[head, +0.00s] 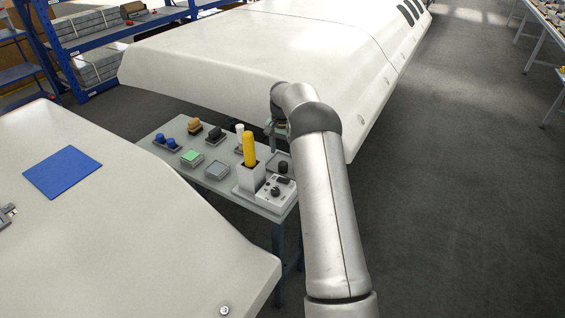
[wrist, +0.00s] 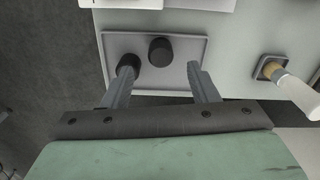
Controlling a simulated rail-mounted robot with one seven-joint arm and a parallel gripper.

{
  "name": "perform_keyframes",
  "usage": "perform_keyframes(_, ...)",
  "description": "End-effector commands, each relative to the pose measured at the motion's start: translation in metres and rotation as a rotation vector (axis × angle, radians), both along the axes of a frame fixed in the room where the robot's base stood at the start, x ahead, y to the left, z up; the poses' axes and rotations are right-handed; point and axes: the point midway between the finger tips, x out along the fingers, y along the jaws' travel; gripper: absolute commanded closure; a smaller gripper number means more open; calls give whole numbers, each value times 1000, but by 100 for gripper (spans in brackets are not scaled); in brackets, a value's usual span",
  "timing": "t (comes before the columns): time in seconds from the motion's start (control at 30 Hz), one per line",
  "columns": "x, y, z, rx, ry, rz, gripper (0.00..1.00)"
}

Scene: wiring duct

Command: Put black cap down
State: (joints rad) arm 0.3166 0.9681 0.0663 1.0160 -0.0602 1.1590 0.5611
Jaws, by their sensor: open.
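In the wrist view two black caps stand on a shallow grey tray. One black cap (wrist: 160,51) is between my fingers, nearer their tips and apart from both. The other black cap (wrist: 128,62) is at the tip of the left finger; I cannot tell if they touch. My gripper (wrist: 162,72) is open with nothing clamped between its fingers. The grey tray (wrist: 185,43) lies under the fingertips. In the head view the gripper (head: 274,128) is above the far right part of the small table, partly hidden by my arm.
A white bottle-like piece in a square holder (wrist: 272,69) stands right of the tray. The small table (head: 160,137) also carries blue, tan and black pieces, a green pad (head: 191,157), a yellow cylinder (head: 250,150) and a control box (head: 278,190). Large white panels stand on both sides.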

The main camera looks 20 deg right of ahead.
Motion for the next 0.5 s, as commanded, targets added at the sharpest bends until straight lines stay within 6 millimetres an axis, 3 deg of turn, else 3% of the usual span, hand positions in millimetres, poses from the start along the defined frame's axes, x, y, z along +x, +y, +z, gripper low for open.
perform_keyframes(0.2,1,1,34,1,-2,0,46)
perform_keyframes(0.5,-4,7,54,-1,-2,19,46)
